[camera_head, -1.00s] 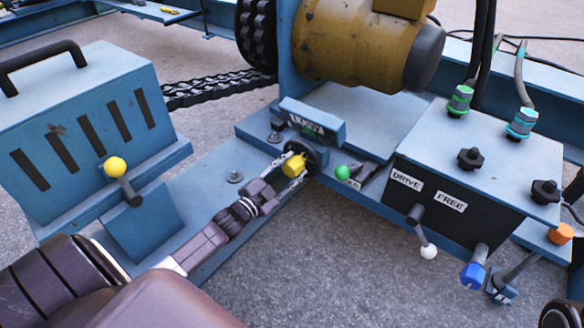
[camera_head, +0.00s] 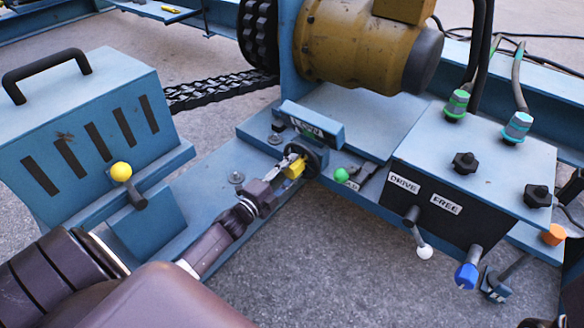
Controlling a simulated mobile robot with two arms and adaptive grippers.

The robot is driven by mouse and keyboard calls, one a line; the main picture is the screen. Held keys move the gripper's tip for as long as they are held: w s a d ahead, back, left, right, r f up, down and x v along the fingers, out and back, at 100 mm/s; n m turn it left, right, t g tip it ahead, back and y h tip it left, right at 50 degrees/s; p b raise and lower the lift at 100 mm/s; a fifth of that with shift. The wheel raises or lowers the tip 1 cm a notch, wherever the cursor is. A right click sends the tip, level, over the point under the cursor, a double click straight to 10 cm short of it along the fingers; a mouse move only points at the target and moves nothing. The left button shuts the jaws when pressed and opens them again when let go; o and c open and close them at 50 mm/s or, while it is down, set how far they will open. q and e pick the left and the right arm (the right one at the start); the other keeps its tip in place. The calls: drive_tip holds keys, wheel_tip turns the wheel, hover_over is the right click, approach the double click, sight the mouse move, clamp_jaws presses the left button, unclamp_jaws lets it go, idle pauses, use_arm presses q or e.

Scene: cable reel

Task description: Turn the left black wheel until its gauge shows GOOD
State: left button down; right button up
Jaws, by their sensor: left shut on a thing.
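The left black wheel (camera_head: 316,156) is a small dark handwheel with a yellow handle (camera_head: 293,170), below a blue gauge housing (camera_head: 326,131). My left gripper (camera_head: 290,165) reaches in from the lower left and is shut on the yellow handle. The gripper hides part of the wheel. My right gripper is not in view.
A green ball knob (camera_head: 341,175) sits just right of the wheel. The DRIVE/FREE control box (camera_head: 480,165) has white (camera_head: 424,252) and blue (camera_head: 466,276) levers. A blue vented box (camera_head: 90,150) with a yellow ball lever (camera_head: 121,172) stands left. Bare floor lies in front.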

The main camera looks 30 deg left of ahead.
use_arm(q)
drive_tip(key=shift+m, duration=0.6)
drive_tip(key=c, duration=1.2)
unclamp_jaws()
drive_tip(key=shift+c, duration=0.2)
drive_tip(key=shift+s, duration=0.1)
drive_tip(key=s, duration=1.2)
drive_tip(key=shift+a, duration=0.45)
drive_tip(key=shift+w+d, duration=0.1)
